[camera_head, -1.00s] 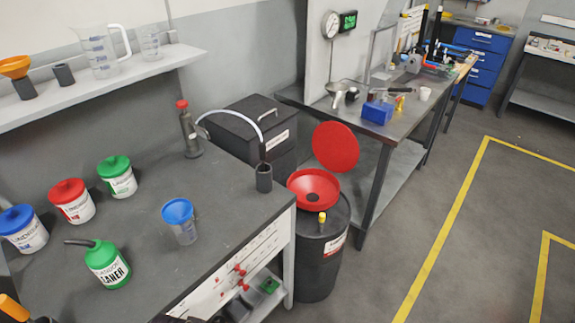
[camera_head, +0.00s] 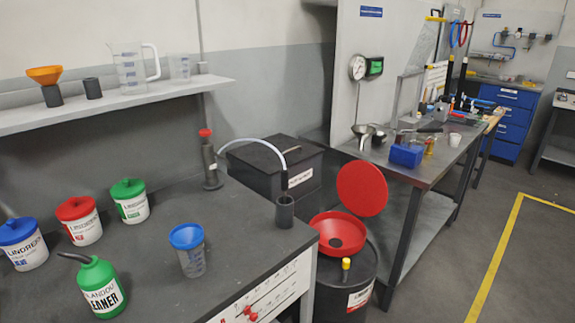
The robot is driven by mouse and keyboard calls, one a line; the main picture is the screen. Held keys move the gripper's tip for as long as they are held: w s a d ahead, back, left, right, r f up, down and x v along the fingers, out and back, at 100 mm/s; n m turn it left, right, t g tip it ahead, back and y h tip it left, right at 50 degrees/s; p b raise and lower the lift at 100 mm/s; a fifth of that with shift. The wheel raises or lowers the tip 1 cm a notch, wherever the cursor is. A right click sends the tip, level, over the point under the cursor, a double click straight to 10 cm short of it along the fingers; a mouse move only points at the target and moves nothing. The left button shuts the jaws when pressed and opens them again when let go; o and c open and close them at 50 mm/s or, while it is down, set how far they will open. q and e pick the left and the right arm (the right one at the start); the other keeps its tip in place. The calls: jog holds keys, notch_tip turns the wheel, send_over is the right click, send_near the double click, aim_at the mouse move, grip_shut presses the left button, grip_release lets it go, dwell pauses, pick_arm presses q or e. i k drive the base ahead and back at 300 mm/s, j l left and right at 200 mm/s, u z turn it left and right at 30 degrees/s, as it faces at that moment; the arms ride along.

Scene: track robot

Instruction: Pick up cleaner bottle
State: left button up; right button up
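The cleaner bottle (camera_head: 99,287) is green with a white label ending in "EANER" and a dark bent spout. It stands upright on the dark grey workbench (camera_head: 236,235) at the lower left of the head view. Neither of my grippers shows in this view, and nothing touches the bottle.
Three lidded cans, blue (camera_head: 22,244), red (camera_head: 79,221) and green (camera_head: 130,201), stand behind the bottle. A blue-topped clear cup (camera_head: 189,250) stands to its right. A red-capped pump (camera_head: 210,160) is farther back. A black drum with a red funnel (camera_head: 338,233) stands beyond the bench.

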aim_at(97, 279)
jog(key=u, duration=1.4)
jog(key=k+j+u, duration=0.2)
jog(key=k+j, duration=0.1)
